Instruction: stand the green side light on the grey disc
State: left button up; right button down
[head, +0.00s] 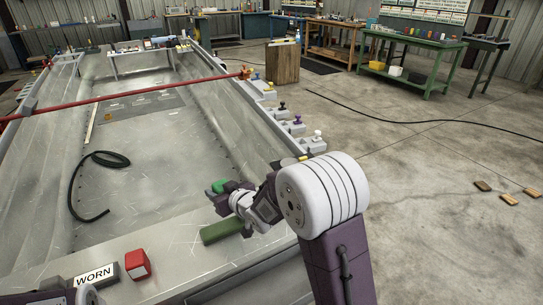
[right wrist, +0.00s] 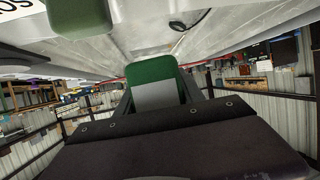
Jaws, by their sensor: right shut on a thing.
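My right gripper (head: 222,192) is shut on the green side light (head: 217,186) and holds it above the near deck of the hull. In the right wrist view the light (right wrist: 152,72) shows a green top and a grey lower part between the fingers (right wrist: 153,100).
A red block (head: 137,264) and a WORN sign (head: 95,276) are to the left.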

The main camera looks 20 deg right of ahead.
aim_at(290, 164)
jog(key=l+u, duration=0.3)
jog(key=l, duration=0.25)
jog(key=l+u, duration=0.3)
jog(key=l, duration=0.25)
jog(key=l+u, duration=0.3)
jog(key=l, duration=0.25)
jog(key=k+l+u, duration=0.1)
jog(key=l+u, duration=0.2)
jog(key=l, duration=0.25)
jog(key=k+l+u, duration=0.3)
jog(key=l, duration=0.2)
jog(key=k+l+u, duration=0.1)
jog(key=l+u, duration=0.2)
jog(key=l, duration=0.2)
jog(key=k+l+u, duration=0.6)
jog(key=l, duration=0.15)
